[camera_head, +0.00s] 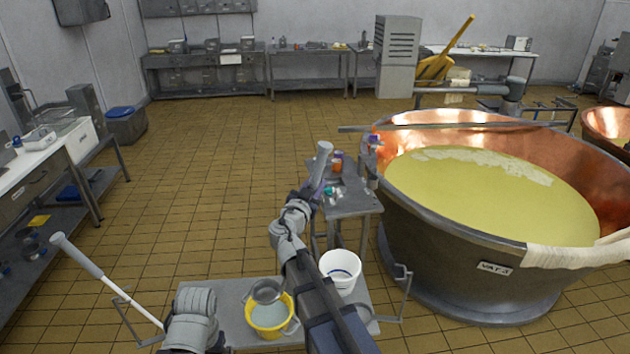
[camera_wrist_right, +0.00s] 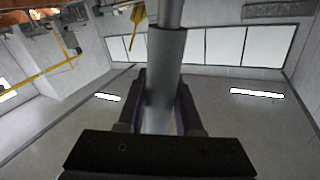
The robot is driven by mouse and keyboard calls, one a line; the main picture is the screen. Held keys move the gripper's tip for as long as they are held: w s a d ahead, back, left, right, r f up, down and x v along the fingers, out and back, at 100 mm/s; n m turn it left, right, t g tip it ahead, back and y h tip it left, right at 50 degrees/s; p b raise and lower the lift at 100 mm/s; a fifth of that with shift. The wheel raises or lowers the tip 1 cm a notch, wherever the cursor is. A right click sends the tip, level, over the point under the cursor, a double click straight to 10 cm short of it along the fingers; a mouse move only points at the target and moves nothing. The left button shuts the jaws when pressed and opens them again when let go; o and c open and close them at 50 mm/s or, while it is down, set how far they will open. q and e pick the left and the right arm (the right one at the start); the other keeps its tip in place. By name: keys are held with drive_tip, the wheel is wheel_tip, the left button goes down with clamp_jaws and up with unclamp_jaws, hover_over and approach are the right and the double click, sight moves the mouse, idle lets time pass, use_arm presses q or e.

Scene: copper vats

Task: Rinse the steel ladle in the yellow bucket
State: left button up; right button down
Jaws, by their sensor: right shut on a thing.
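The yellow bucket (camera_head: 254,327) stands on the grey cart top at the bottom of the head view, with pale liquid in it. The steel ladle's bowl (camera_head: 266,289) is at the bucket's far rim; I cannot tell whether it touches the liquid. My right gripper (camera_head: 313,188) is shut on a grey handle (camera_head: 323,151), which points up. The handle also fills the middle of the right wrist view (camera_wrist_right: 165,65), between the fingers. It appears to be the ladle's; my arm hides the join. Links of my left arm show at the bottom, but not its gripper.
A white bucket (camera_head: 340,282) stands right of my right arm. A small side table (camera_head: 352,203) with small items is beyond it. The large copper vat (camera_head: 450,255) is at the right. A white pole with grey grip (camera_head: 100,275) slants at the left. The floor at left centre is clear.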

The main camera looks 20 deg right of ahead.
drive_tip(key=shift+f+b, duration=0.35)
wheel_tip(320, 180, down, 16)
drive_tip(key=b, duration=1.5)
drive_tip(key=shift+r+b, duration=0.15)
drive_tip(key=shift+b, duration=0.2)
drive_tip(key=shift+w+d, duration=0.1)
drive_tip(key=shift+w, duration=0.1)
drive_tip(key=shift+w+d, duration=0.2)
drive_tip(key=shift+w, duration=0.1)
drive_tip(key=shift+s, duration=0.1)
